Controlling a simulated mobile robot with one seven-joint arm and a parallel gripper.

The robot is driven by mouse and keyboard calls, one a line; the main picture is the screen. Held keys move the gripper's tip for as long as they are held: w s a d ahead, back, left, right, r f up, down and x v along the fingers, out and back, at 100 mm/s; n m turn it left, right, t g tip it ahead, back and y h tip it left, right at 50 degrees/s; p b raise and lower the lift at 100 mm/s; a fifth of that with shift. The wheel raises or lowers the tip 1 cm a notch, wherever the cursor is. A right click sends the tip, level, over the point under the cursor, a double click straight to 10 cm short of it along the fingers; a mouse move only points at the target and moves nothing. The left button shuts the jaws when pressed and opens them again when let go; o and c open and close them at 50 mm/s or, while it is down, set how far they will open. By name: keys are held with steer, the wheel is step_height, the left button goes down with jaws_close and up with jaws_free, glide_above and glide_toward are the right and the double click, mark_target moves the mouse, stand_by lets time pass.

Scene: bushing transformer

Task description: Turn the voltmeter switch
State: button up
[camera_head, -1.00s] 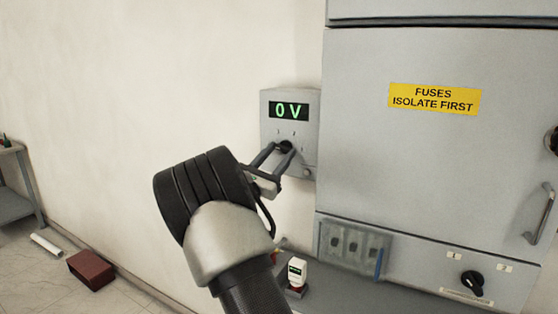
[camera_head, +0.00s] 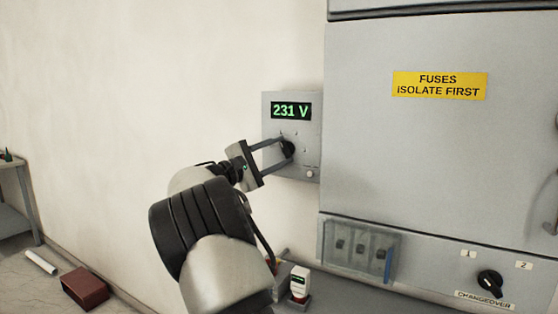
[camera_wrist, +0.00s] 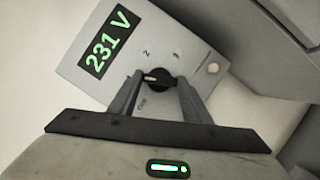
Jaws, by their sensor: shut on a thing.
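The voltmeter (camera_head: 308,135) is a grey box on the wall with a green display (camera_head: 291,111) reading 231 V. Its black rotary switch (camera_wrist: 159,84) sits below the display, with a pale pointer mark. In the wrist view, position marks 2 and 3 show near the switch, and another mark lies partly beside the left finger. My gripper (camera_head: 283,149) is shut on the switch, one finger on each side; it also shows in the wrist view (camera_wrist: 156,88). The fingers hide part of the switch's sides.
A grey cabinet (camera_head: 400,150) with a yellow fuses label stands close to the right of the voltmeter. Below it are a covered switch panel (camera_head: 358,248) and a changeover knob (camera_head: 490,282). A small white device (camera_head: 299,281) stands below the voltmeter. The wall to the left is bare.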

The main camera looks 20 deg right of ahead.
steer(key=m+g+y+b, duration=0.1)
steer(key=m, duration=0.3)
steer(key=shift+r, duration=0.1)
steer(key=m+y, duration=0.1)
steer(key=m, duration=0.2)
steer(key=shift+r+b, duration=0.15)
steer(key=shift+b, duration=0.15)
steer(key=m+y+b, duration=0.1)
steer(key=m, duration=0.1)
steer(key=m+y+b, duration=0.1)
steer(key=m+y, duration=0.1)
steer(key=m, duration=0.1)
steer(key=shift+s+d+r, duration=0.1)
steer(key=shift+r, duration=0.05)
steer(key=m+t+y+b, duration=0.1)
steer(key=m+y+b, duration=0.1)
steer(key=m+b, duration=0.1)
steer(key=shift+s+d+m+b, duration=0.15)
steer(key=shift+m+b, duration=0.2)
steer(key=shift+m, duration=0.25)
steer(key=shift+s+r+m+t+y+b, duration=0.15)
steer(key=shift+m+t+y+b, duration=0.7)
steer(key=shift+m+b, duration=0.65)
steer(key=o, duration=1)
steer(key=shift+o, duration=0.2)
steer(key=shift+r, duration=0.1)
